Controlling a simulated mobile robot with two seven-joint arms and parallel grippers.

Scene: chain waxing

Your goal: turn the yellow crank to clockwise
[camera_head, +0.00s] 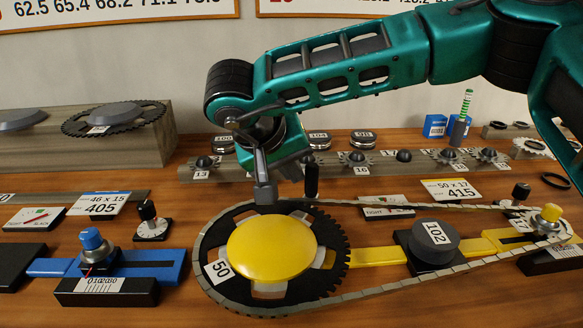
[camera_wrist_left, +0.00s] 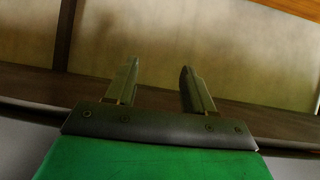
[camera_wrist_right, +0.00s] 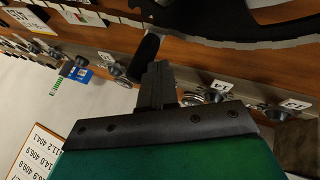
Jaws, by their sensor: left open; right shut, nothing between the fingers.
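The yellow crank disc (camera_head: 271,247) sits at the middle of the black toothed chainring (camera_head: 334,230) labelled 50, with a grey chain (camera_head: 400,287) looped around it. An upright black peg (camera_head: 311,181) stands at the chainring's far side; whether it is fixed to the ring I cannot tell. My right gripper (camera_head: 265,193) points down just behind the disc, left of the peg, shut and empty. In the right wrist view, its closed fingers (camera_wrist_right: 155,82) are close to the black peg (camera_wrist_right: 145,57); contact is unclear. My left gripper (camera_wrist_left: 157,80) is open and empty, away from the bench.
The chain runs right to a small sprocket under a yellow knob (camera_head: 551,212). A dark round block (camera_head: 433,234) labelled 102 stands inside the loop. A blue-knobbed slider (camera_head: 92,240) is at left. Behind lies a rail (camera_head: 235,173) with sprockets.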

